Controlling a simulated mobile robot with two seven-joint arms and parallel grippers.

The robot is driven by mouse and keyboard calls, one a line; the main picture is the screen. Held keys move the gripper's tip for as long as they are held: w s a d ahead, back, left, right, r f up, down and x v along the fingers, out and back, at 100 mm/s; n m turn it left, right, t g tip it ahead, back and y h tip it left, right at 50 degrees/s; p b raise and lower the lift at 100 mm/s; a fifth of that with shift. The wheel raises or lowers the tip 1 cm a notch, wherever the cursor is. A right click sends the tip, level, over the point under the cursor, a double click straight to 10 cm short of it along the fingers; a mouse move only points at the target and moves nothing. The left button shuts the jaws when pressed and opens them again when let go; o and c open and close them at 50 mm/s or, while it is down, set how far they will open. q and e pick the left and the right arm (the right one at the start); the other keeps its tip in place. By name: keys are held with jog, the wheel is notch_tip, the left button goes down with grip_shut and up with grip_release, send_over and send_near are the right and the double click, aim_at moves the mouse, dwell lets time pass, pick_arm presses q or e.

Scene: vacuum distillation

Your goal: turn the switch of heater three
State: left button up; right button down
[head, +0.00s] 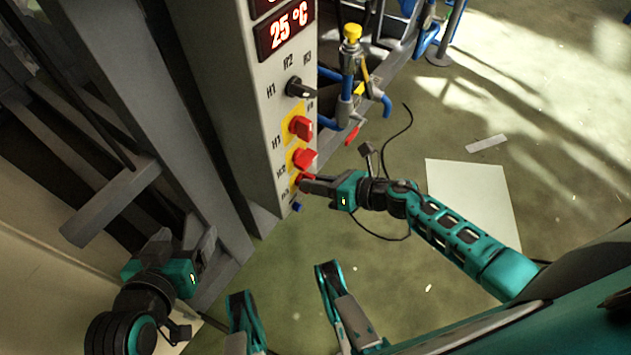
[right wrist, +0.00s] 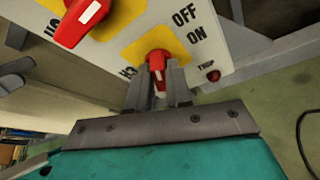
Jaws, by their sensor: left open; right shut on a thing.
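The heater three switch is a red rotary knob (head: 303,180) on a yellow plate, the lowest of the red knobs on the grey control panel (head: 262,110). In the right wrist view the knob (right wrist: 158,58) is next to the label H3, its handle pointing down between the fingers. My right gripper (head: 308,184) is shut on this knob; its fingers (right wrist: 159,88) sit on either side of the handle and partly hide it. My left gripper (head: 203,243) is open and empty, low at the left, away from the panel.
Two more red knobs, the upper (head: 300,127) and the middle (head: 303,158), and a black selector (head: 298,88) sit above. A small red TRIP lamp (right wrist: 213,75) is beside the switch. Blue pipework (head: 348,80) stands right of the panel.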

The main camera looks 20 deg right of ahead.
jog(key=shift+w+f+m+y, duration=0.15)
jog(key=shift+m+y, duration=0.7)
jog(key=shift+m, duration=0.8)
jog(key=shift+w+f+m+y, duration=0.15)
jog(key=shift+m+y, duration=0.75)
jog(key=shift+m, duration=0.7)
jog(key=shift+w+f+m+y, duration=0.15)
jog(key=shift+m+y, duration=0.7)
jog(key=shift+m, duration=0.8)
jog(key=shift+r, duration=0.1)
jog(key=c, duration=1.2)
grip_release()
jog(key=shift+o, duration=0.5)
jog(key=shift+s+d+g, duration=0.25)
jog(key=shift+d+g, duration=0.05)
jog(key=shift+d, duration=0.15)
jog(key=v, duration=1.2)
jog(key=shift+s+d+f, duration=0.2)
jog(key=shift+f, duration=0.05)
